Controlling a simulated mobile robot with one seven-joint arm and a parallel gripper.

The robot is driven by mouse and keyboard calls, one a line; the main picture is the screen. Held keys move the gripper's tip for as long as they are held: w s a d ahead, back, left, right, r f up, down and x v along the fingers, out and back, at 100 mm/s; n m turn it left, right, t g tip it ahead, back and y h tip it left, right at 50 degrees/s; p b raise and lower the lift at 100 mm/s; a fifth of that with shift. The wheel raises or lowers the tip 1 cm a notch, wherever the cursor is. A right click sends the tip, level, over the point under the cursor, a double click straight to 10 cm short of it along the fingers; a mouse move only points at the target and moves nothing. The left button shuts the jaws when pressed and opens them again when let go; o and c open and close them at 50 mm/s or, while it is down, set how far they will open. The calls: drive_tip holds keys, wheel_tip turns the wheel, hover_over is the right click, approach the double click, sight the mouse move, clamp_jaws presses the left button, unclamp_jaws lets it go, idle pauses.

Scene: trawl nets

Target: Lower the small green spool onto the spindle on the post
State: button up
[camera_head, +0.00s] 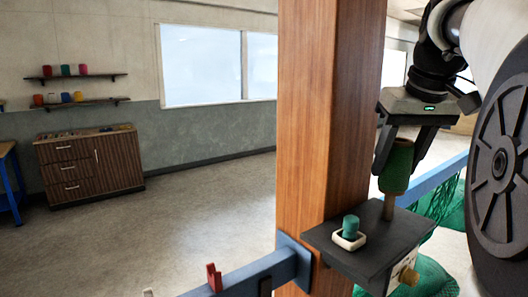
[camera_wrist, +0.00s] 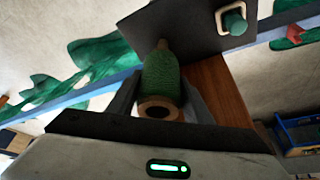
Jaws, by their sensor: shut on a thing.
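The green spool (camera_head: 397,168), with tan wooden ends, stands about upright between the fingers of my gripper (camera_head: 402,158), which is shut on it. The wooden spindle (camera_head: 389,209) rises from a dark shelf (camera_head: 408,232) on the wooden post (camera_head: 330,110), directly below the spool. The spool's lower end meets the visible spindle; I cannot tell how far the spindle reaches inside.
A teal piece (camera_head: 351,226) sits in a white square holder (camera_head: 348,240) on the shelf, left of the spindle. A blue rail (camera_head: 250,275) crosses at the post. Green netting (camera_head: 437,203) hangs behind the shelf. A cabinet (camera_head: 91,165) stands far left, with open floor between.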

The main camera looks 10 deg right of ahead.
drive_tip(key=shift+f+b, duration=2.15)
drive_tip(key=shift+f, duration=0.75)
drive_tip(key=o, duration=1.2)
drive_tip(key=shift+r, duration=0.1)
drive_tip(key=p+v, duration=0.4)
drive_tip(key=v, duration=1.3)
drive_tip(key=shift+r, duration=0.1)
